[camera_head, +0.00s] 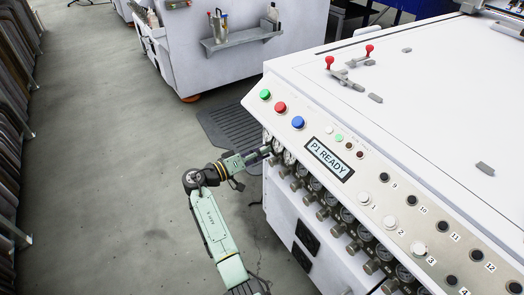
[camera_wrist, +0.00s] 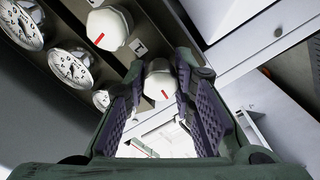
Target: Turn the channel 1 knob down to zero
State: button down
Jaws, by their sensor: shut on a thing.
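In the wrist view, a white faceted knob (camera_wrist: 158,82) with a red pointer line sits between the fingertips of my gripper (camera_wrist: 160,68). The purple ribbed pads stand on both sides of it, and the gripper is shut on it. A second white knob (camera_wrist: 108,28) with a red line is beside it, up and left, untouched. A label reading 1 (camera_wrist: 138,46) lies between the two knobs; I cannot tell which it belongs to. In the head view, my gripper (camera_head: 268,151) is at the left end of the machine's front, hiding the held knob.
Several round gauges (camera_wrist: 70,68) lie left of the knobs. In the head view, a row of gauges and regulators (camera_head: 330,203) runs along the front under the sloped panel with its P1 READY display (camera_head: 329,159). The floor (camera_head: 110,180) left of the machine is clear.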

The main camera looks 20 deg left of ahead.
jog(key=n+p, duration=0.1)
jog(key=n, duration=0.2)
jog(key=n+p, duration=0.2)
jog(key=n, duration=0.1)
jog(key=shift+r+n, duration=0.2)
jog(key=shift+n, duration=0.1)
jog(key=shift+f+n+p, duration=0.1)
jog(key=shift+n+p, duration=1.3)
jog(key=shift+n, duration=0.6)
jog(key=c, duration=1.6)
grip_release()
jog(key=v, duration=1.2)
jog(key=shift+a, duration=0.15)
